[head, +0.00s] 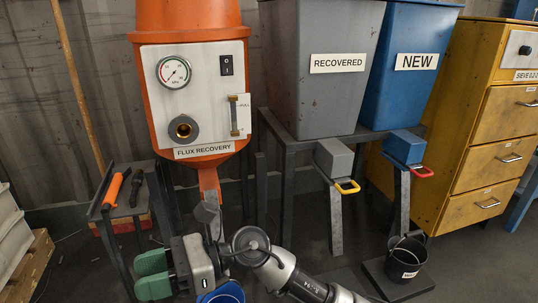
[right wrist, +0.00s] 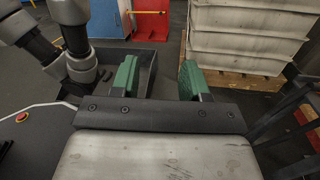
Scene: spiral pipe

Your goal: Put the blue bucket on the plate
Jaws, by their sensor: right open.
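The blue bucket (head: 222,293) shows only in part at the bottom edge of the head view, below my right wrist. What it rests on is hidden. My right gripper (head: 153,274) has green fingers and points left, away from the bucket. The right wrist view shows its fingers (right wrist: 158,78) apart with nothing between them. A dark plate (head: 342,281) lies on the floor below the grey chute, partly hidden by my arm. Another dark plate (head: 420,287) bears a black bucket (head: 406,258) below the blue chute. I cannot tell which plate is meant. My left gripper is not seen.
The orange flux recovery vessel (head: 196,20) stands behind my right gripper. The grey RECOVERED bin (head: 318,95) and blue NEW bin (head: 416,92) stand on a frame. A small tool table (head: 122,205) is at left. Yellow drawers (head: 488,130) stand at right.

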